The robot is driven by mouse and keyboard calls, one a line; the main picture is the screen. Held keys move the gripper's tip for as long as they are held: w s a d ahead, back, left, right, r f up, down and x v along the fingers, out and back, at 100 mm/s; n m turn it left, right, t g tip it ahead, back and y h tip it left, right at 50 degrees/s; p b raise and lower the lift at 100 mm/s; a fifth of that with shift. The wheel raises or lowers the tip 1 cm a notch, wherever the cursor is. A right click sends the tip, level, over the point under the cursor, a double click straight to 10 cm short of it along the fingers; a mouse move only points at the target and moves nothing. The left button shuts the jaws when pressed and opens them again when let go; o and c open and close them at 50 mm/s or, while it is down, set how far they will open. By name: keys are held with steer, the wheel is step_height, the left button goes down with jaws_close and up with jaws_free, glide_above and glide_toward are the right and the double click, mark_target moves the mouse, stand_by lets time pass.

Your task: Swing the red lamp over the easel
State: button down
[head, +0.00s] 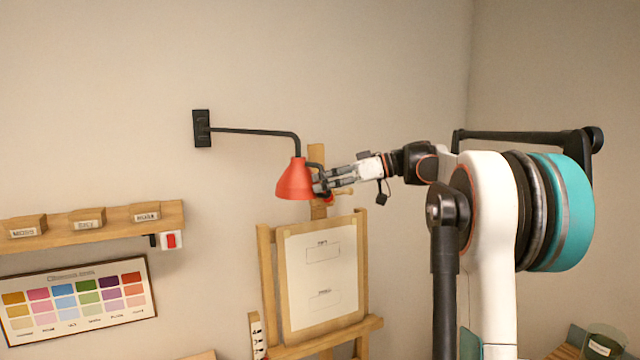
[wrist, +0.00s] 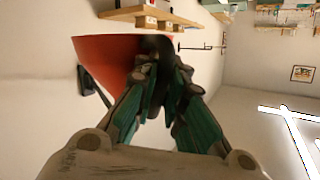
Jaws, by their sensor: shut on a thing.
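The red lamp (head: 295,182) hangs from a black wall arm in the head view, just above and left of the easel's top. Its red shade (wrist: 105,52) fills the upper left of the wrist view. My gripper (head: 322,184) is at the right side of the shade. In the wrist view its fingers (wrist: 160,65) are closed on a dark part beside the shade; the fingers hide most of that part. The wooden easel (head: 265,270) holds a white sheet (head: 322,275) and stands below the lamp; its mast rises behind my gripper.
A black wall bracket (head: 201,128) carries the lamp arm (head: 255,131). A wooden shelf (head: 100,235) with labelled blocks and a red switch (head: 171,240) are at left, above a colour chart (head: 78,300). A glass jar (head: 604,342) stands at lower right. The wall above the lamp is bare.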

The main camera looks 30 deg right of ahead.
steer(key=shift+r, duration=0.15)
steer(key=c, duration=1.9)
jaws_free()
steer(key=shift+s+r, duration=0.1)
steer(key=shift+s, duration=0.25)
steer(key=shift+w, duration=0.15)
steer(key=v, duration=1.2)
steer(key=shift+f, duration=0.25)
